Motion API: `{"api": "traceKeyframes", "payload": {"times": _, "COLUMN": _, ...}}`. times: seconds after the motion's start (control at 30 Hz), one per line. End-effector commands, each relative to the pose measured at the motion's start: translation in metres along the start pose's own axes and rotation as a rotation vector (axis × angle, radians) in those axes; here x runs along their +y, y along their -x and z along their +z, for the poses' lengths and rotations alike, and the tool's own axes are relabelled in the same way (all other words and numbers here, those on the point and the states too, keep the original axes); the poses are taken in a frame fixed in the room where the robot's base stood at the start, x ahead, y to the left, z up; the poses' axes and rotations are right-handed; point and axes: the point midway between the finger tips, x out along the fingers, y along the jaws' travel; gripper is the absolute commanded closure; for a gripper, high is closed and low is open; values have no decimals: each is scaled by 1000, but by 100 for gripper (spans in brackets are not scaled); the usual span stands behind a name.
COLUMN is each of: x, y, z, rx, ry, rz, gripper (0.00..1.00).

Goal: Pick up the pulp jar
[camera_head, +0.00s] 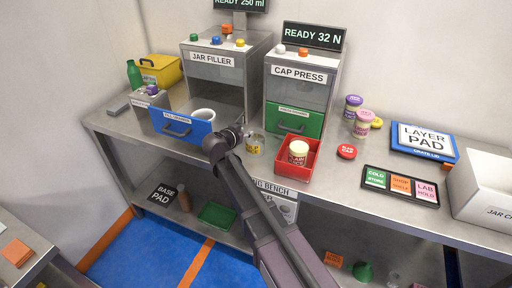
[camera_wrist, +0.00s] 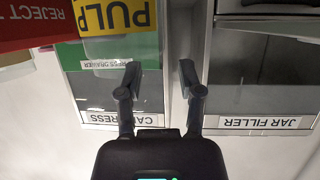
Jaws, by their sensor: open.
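The pulp jar (camera_head: 253,146) is a small clear jar with a yellow label, standing on the bench in front of the gap between the jar filler and the cap press. In the wrist view its yellow PULP label (camera_wrist: 112,16) shows large at the upper left, cut off by the top edge. My gripper (camera_wrist: 159,78) is open with nothing between its fingers. The jar lies off to the left of the fingers in that view. In the head view my gripper (camera_head: 239,127) is just left of the jar and partly hidden by my arm.
A red reject tray (camera_head: 313,168) holding a lidded jar is close on the right. A blue drawer (camera_head: 181,128) with a white bowl juts out on the left. Behind stand the jar filler (camera_head: 212,60) and cap press (camera_head: 299,72). Pink- and purple-lidded jars (camera_head: 361,122) stand farther right.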

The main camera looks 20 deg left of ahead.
Motion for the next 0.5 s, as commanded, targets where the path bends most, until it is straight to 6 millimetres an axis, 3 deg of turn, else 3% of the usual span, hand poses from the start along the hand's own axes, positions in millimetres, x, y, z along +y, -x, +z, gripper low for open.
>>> {"api": "traceKeyframes", "payload": {"times": 0.17, "x": 0, "y": -17, "z": 0, "rx": 0, "ry": 0, "rz": 2, "gripper": 52}}
{"api": "traceKeyframes", "payload": {"times": 0.5, "x": 0, "y": -19, "z": 0, "rx": 0, "ry": 0, "rz": 0, "gripper": 52}}
